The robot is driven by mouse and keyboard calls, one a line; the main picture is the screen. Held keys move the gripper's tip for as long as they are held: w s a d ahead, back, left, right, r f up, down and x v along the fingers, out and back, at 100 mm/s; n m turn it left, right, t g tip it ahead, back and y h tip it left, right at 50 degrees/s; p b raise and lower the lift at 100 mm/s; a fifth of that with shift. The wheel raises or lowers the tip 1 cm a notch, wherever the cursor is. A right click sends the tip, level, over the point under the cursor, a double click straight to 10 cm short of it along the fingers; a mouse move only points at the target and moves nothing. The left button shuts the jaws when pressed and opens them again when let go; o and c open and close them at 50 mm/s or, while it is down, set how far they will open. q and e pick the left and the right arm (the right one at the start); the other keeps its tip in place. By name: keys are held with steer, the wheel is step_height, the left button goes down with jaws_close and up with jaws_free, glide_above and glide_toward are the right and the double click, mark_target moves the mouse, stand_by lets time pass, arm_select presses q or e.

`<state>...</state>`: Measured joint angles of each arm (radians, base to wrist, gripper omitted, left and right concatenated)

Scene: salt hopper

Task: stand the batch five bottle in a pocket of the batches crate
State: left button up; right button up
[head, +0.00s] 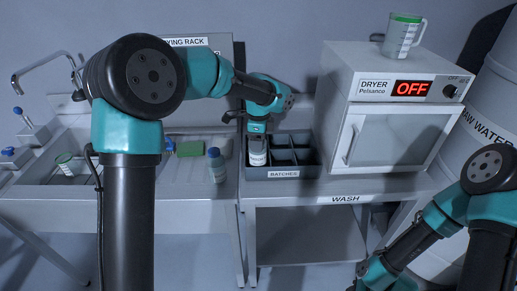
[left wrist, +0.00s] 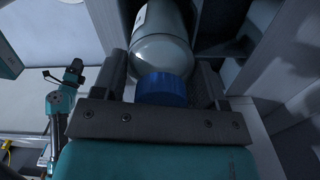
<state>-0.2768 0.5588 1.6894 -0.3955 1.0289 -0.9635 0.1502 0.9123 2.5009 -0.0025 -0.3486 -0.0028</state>
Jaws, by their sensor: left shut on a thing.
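My left gripper (head: 257,134) is shut on a pale bottle (head: 257,154) with a label, which I cannot read. In the left wrist view the bottle (left wrist: 162,50) and its blue cap (left wrist: 162,88) show between the two fingers. In the head view the bottle is upright at the front left pocket of the dark batches crate (head: 284,174); I cannot tell whether its base touches the pocket floor. The crate's other visible pockets look empty. My right gripper (head: 372,277) is low at the right, too unclear to tell its state.
Another blue-capped bottle (head: 216,166) stands left of the crate. A green sponge-like block (head: 190,148) lies near it. The dryer (head: 395,125), reading OFF, stands right of the crate with a measuring jug (head: 403,37) on top. A raw water drum (head: 495,95) is far right.

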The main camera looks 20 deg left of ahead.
arm_select(q)
steer(key=shift+f, duration=0.1)
steer(key=shift+f, duration=1.75)
steer(key=shift+f, duration=0.2)
steer(key=o, duration=1.1)
steer(key=shift+r, duration=0.15)
step_height(320, 180, up, 12)
steer(key=shift+r, duration=0.1)
